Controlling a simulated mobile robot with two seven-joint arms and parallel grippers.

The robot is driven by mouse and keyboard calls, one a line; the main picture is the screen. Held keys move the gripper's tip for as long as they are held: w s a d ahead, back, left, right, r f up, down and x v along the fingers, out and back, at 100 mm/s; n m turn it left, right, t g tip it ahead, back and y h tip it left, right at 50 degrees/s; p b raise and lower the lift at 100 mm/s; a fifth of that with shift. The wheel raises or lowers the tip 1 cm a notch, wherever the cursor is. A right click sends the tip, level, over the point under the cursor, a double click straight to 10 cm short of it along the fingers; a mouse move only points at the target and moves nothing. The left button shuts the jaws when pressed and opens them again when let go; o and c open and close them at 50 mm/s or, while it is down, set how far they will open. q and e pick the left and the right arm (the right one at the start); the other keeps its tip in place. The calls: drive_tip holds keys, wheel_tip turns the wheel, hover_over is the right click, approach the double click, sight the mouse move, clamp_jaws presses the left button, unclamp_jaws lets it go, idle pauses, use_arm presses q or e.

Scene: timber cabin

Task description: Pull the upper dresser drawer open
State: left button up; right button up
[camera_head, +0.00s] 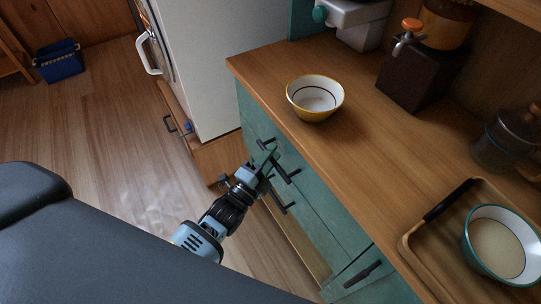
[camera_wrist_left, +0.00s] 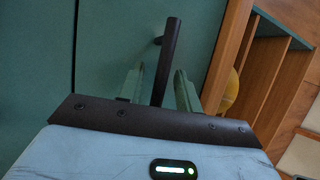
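The teal dresser (camera_head: 318,200) stands under the wooden counter, with several dark bar handles on its front. One handle (camera_head: 287,172) is close to my left gripper (camera_head: 268,163). In the left wrist view a dark handle (camera_wrist_left: 168,58) on a teal front (camera_wrist_left: 115,40) runs between the two fingers of my left gripper (camera_wrist_left: 158,88). The fingers are apart, with a gap visible on each side of the handle. A dark seam in the teal front shows at the left. I cannot tell whether the fingertips touch the front. My right gripper is not in view.
A yellow-rimmed bowl (camera_head: 315,100), a dark dispenser (camera_head: 425,75) and a wooden tray (camera_head: 425,243) with a teal-rimmed bowl (camera_head: 497,245) stand on the counter (camera_head: 375,165). A white fridge (camera_head: 205,60) is to the left. Open floor (camera_head: 110,130) lies left of the dresser.

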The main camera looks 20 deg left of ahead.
use_arm(q)
clamp_jaws()
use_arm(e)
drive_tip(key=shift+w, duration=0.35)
use_arm(q)
drive_tip(key=s+a+p, duration=0.3)
drive_tip(key=s+a, duration=1.3)
drive_tip(key=s, duration=0.5)
drive_tip(key=shift+s+a, duration=0.15)
drive_tip(key=shift+a, duration=0.15)
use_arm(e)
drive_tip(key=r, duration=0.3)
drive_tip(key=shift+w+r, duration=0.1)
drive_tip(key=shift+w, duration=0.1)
use_arm(q)
unclamp_jaws()
